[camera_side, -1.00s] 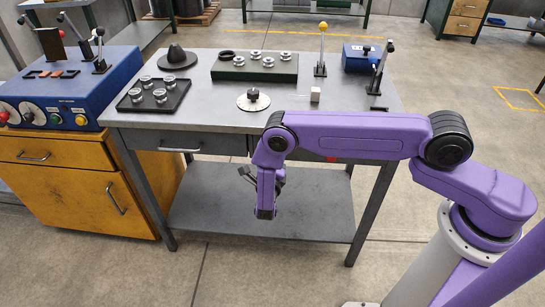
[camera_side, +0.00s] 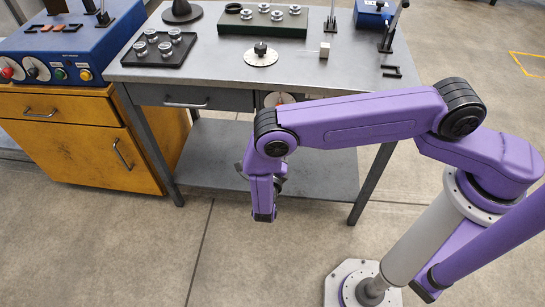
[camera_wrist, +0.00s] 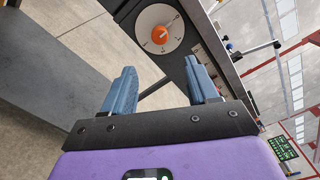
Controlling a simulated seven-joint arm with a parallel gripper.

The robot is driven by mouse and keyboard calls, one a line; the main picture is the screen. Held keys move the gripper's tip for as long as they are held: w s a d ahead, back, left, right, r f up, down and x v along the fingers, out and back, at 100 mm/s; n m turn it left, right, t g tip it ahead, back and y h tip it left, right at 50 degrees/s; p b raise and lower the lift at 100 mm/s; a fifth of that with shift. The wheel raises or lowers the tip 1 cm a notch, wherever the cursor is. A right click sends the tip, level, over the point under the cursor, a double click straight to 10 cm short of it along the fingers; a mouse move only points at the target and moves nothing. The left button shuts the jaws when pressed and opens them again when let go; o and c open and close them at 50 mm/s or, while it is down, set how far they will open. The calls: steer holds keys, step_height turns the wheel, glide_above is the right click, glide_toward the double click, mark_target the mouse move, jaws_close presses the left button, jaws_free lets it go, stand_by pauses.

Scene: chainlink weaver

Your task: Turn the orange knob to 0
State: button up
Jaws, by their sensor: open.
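The orange knob (camera_wrist: 159,34) sits in the middle of a round white dial (camera_wrist: 150,22) in the wrist view. Dark marks run along the dial's edge, too small to read surely. A pale mark shows on the knob; where it points is unclear. In the side view, the dial (camera_side: 268,99) is on the workbench front, partly hidden by my arm. My gripper (camera_wrist: 160,70) is open, with two blue-grey fingers apart and nothing between them. The knob appears beyond the fingertips, not touched. In the side view my gripper hangs before the bench, its fingers mostly hidden.
A blue control console (camera_side: 60,50) stands left. Floor before the bench is clear.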

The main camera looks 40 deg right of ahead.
steer(key=shift+v, duration=2.05)
steer(key=s+d+r+m+g+y, duration=0.1)
steer(key=s+d+r+m+g, duration=0.15)
steer(key=r+m, duration=0.3)
steer(key=s+d+r+m+g+y, duration=0.1)
steer(key=d+r+m+g, duration=0.1)
steer(key=r+m+g, duration=0.3)
steer(key=s+d+r+m+g+y, duration=0.1)
steer(key=s+d+r+m+g, duration=0.1)
steer(key=r+m, duration=0.3)
steer(key=s+d+r+m+g+y, duration=0.1)
steer(key=s+d+r+m+y, duration=0.3)
steer(key=s, duration=0.5)
steer(key=s+d+r+m+g+y, duration=0.2)
steer(key=s+d+r+m+y, duration=0.2)
steer(key=s, duration=0.6)
step_height(320, 180, up, 3)
steer(key=m+y, duration=0.2)
steer(key=m, duration=0.1)
steer(key=shift+s, duration=0.2)
